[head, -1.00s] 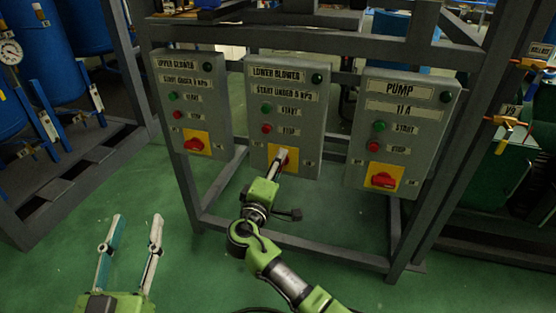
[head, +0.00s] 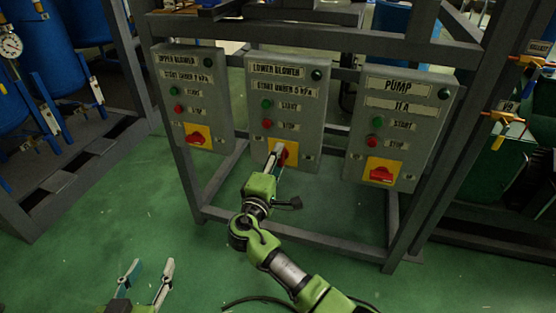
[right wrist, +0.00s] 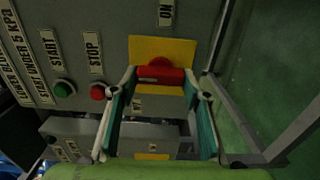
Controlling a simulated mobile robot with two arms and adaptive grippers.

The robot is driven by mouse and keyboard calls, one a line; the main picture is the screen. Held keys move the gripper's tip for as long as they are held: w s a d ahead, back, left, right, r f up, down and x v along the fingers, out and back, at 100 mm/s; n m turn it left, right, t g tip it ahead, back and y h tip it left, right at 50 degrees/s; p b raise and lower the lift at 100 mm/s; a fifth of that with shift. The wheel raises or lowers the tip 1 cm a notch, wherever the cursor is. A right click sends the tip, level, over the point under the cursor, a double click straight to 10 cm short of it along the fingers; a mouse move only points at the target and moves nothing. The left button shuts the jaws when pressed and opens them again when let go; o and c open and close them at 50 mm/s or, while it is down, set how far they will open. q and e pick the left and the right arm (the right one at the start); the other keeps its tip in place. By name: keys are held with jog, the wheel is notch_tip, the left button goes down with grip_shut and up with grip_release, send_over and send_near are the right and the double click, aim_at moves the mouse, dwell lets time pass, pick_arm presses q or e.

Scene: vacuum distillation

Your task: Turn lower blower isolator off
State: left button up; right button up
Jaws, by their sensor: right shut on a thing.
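The lower blower panel (head: 288,95) is the middle of three grey boxes on the frame. Its isolator is a red handle (head: 287,156) on a yellow plate, mostly hidden by my right gripper in the head view. In the right wrist view the red handle (right wrist: 160,75) lies across the picture on its yellow plate (right wrist: 150,48). My right gripper (head: 276,153) is shut on this handle, with a finger at each end of it (right wrist: 160,82). My left gripper (head: 144,275) is open and empty over the floor at the lower left.
The upper blower panel (head: 193,95) stands left and the pump panel (head: 402,130) right, each with its own red isolator. Green and red buttons sit above the isolators. Frame posts (head: 395,225) flank the panels. Pipe valves (head: 508,117) are at the right. Green floor is clear in front.

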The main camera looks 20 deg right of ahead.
jog(key=shift+f, duration=0.1)
jog(key=o, duration=1.1)
jog(key=v, duration=1.2)
